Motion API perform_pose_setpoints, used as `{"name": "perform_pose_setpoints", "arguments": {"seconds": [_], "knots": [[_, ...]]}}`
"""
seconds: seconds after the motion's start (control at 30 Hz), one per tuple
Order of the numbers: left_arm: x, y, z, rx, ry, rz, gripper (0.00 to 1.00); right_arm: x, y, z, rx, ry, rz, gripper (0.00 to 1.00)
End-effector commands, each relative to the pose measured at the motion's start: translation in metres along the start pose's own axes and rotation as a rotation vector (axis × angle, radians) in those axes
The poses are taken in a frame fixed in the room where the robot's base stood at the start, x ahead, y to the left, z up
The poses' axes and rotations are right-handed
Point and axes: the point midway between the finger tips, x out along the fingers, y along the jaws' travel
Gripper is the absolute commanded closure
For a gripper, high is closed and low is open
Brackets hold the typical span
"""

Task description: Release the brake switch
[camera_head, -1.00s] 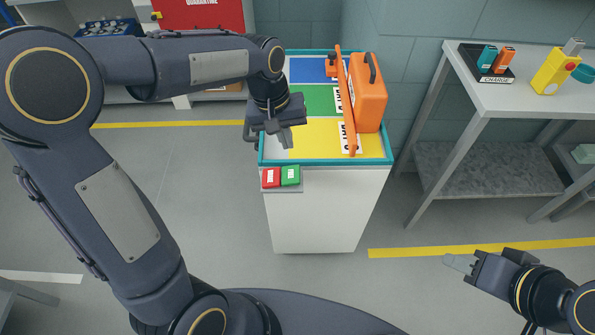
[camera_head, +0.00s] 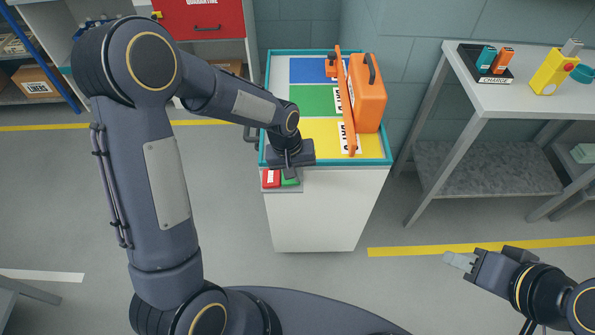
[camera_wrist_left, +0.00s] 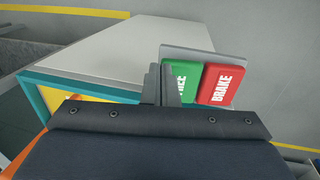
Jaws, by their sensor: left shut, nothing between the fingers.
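The switch panel holds a red switch (camera_head: 271,178) and a green switch (camera_head: 287,182) side by side on the front of the cart (camera_head: 324,215). In the left wrist view the red switch (camera_wrist_left: 221,85) reads BRAKE. The green switch (camera_wrist_left: 181,70) stands beside it, its label partly hidden by my fingers. My left gripper (camera_head: 290,176) is shut and empty, with its fingertips (camera_wrist_left: 163,82) over or beside the green switch. I cannot tell whether they touch it. My right gripper (camera_head: 459,262) hangs at the lower right, away from the cart; its finger gap is not clear.
The cart top has blue, green and yellow fields inside a teal rim (camera_head: 375,162). An orange case (camera_head: 369,95) and an orange divider (camera_head: 346,110) stand on it. A grey table (camera_head: 510,97) with chargers is at the right. Floor in front of the cart is clear.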

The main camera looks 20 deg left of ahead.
Motion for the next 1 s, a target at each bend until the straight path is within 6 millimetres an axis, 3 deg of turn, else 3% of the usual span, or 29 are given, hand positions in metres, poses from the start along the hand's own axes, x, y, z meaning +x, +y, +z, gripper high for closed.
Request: {"name": "perform_pose_setpoints", "arguments": {"seconds": [0.27, 0.67, 1.0], "knots": [[0.002, 0.001, 0.001, 0.003, -0.002, -0.019, 1.0, 0.001, 0.0, 0.001, 0.0, 0.0, 0.0, 0.64], [0.024, 0.013, 0.001, 0.006, 0.0, -0.327, 1.0, 0.013, 0.006, 0.006, 0.0, 0.0, 0.0, 0.64], [0.026, 0.013, 0.001, -0.001, -0.002, -0.33, 1.0, 0.018, 0.008, 0.009, 0.0, 0.0, 0.0, 0.64]]}}
